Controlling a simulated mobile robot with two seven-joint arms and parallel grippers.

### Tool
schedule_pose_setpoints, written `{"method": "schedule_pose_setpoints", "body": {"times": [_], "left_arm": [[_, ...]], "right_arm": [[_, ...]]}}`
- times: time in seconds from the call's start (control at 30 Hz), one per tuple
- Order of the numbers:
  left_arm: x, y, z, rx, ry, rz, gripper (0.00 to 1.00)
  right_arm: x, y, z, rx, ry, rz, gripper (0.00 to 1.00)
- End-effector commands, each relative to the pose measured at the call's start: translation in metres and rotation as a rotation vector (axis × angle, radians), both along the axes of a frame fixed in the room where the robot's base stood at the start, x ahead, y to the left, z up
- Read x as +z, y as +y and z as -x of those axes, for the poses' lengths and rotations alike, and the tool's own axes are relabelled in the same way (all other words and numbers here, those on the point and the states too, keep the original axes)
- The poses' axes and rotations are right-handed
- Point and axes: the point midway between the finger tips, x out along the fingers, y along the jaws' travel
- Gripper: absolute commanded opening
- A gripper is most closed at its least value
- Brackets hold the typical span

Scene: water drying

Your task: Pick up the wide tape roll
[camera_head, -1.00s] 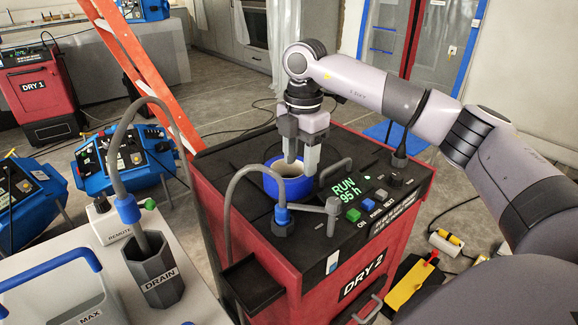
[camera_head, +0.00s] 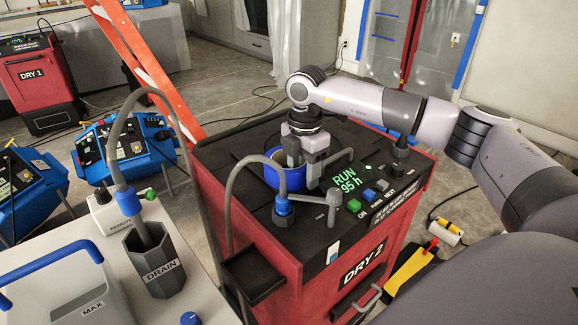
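The wide tape roll (camera_head: 273,178) is a blue ring lying on the black top of the red DRY 2 machine (camera_head: 235,157). My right gripper (camera_head: 305,170) points down over the right side of the roll. One finger appears to be inside the ring and the other outside its right wall. The fingers look apart, with the roll's wall between them. The gripper hides the roll's right part, and a grey hose with a blue collar covers some of its front. My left gripper is not in view.
The grey hose (camera_head: 232,185) arches close in front of the roll, ending at a blue collar (camera_head: 283,207). A grey lever (camera_head: 328,200) and coloured buttons (camera_head: 354,205) are to the right. An orange ladder (camera_head: 150,65) stands behind left. A DRAIN cup (camera_head: 160,268) stands front left.

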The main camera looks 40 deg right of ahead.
Motion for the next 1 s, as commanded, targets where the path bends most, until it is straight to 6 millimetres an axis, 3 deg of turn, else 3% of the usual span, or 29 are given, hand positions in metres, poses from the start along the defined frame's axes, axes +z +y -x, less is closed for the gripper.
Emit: {"method": "schedule_pose_setpoints", "body": {"times": [0.03, 0.13, 0.17, 0.47, 0.67, 0.87, 1.0], "left_arm": [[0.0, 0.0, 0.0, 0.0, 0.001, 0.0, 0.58], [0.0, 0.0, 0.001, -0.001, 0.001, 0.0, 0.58], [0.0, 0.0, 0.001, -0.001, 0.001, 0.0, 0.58], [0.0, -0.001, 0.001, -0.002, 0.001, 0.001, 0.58], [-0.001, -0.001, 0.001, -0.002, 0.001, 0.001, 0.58], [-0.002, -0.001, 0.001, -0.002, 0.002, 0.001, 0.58], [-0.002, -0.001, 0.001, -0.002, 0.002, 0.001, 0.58]], "right_arm": [[0.0, 0.0, 0.0, 0.0, 0.0, 0.0, 0.37], [0.0, 0.0, 0.0, 0.0, 0.0, 0.0, 0.04], [0.0, 0.0, 0.0, 0.0, 0.0, 0.0, 0.0], [0.002, 0.0, 0.0, 0.0, -0.002, 0.0, 0.0], [0.014, 0.0, -0.001, 0.0, -0.004, 0.0, 0.0], [0.05, 0.001, -0.002, 0.0, -0.008, -0.002, 0.0], [0.092, 0.001, -0.002, 0.001, -0.009, -0.002, 0.0]]}}
